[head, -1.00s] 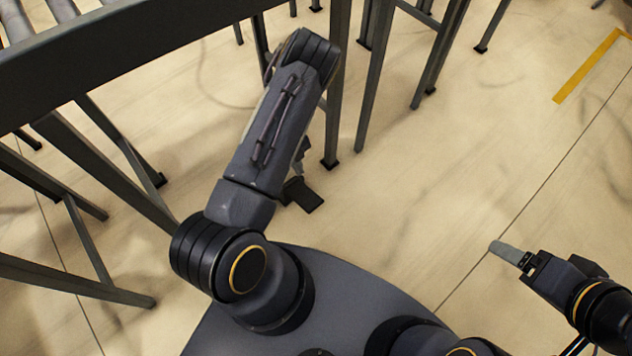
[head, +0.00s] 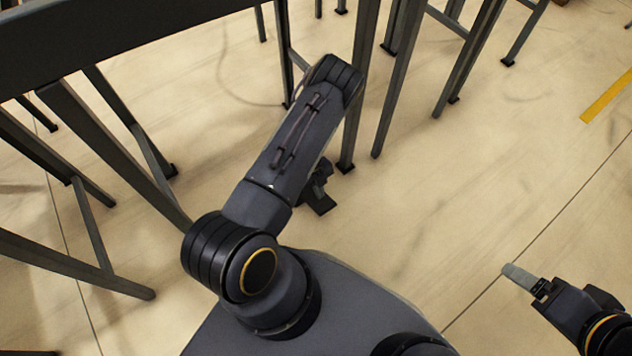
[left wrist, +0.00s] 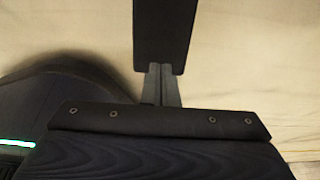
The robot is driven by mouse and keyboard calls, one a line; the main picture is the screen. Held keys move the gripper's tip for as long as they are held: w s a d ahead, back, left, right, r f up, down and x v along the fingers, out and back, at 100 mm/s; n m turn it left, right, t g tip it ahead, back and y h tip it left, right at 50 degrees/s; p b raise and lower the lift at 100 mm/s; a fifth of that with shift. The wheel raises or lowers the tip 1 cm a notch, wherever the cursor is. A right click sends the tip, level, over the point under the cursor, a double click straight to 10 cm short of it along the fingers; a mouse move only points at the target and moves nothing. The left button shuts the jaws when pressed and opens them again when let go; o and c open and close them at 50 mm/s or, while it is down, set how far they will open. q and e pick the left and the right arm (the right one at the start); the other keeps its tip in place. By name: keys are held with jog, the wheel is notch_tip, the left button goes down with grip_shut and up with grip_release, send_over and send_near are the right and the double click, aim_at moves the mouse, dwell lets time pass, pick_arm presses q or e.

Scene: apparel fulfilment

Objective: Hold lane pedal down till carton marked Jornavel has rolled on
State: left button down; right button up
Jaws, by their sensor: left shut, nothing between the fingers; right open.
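A flat black pad (head: 319,204), which looks like the lane pedal, is on the floor just right of my left forearm in the head view. In the left wrist view the pad (left wrist: 165,35) lies straight beyond my left gripper (left wrist: 159,70), whose grey fingers are together and empty. The fingertips overlap the near end of the pad; I cannot tell whether they touch or press it. In the head view my left forearm mostly hides that gripper. My right gripper (head: 518,275) is open and empty over bare floor at the lower right. No carton or Jornavel marking is in view.
A dark conveyor rail (head: 120,30) crosses the upper left, on slanted legs (head: 110,150). More steel legs (head: 392,80) stand behind and right of my left arm. The floor at centre right is clear, with a yellow stripe (head: 607,97) at its far edge.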

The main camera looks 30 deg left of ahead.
aim_at(323, 204)
pick_arm(q)
jog(key=b+x, duration=0.1)
jog(key=x, duration=0.2)
jog(key=shift+d+f, duration=0.1)
jog(key=shift+f, duration=0.1)
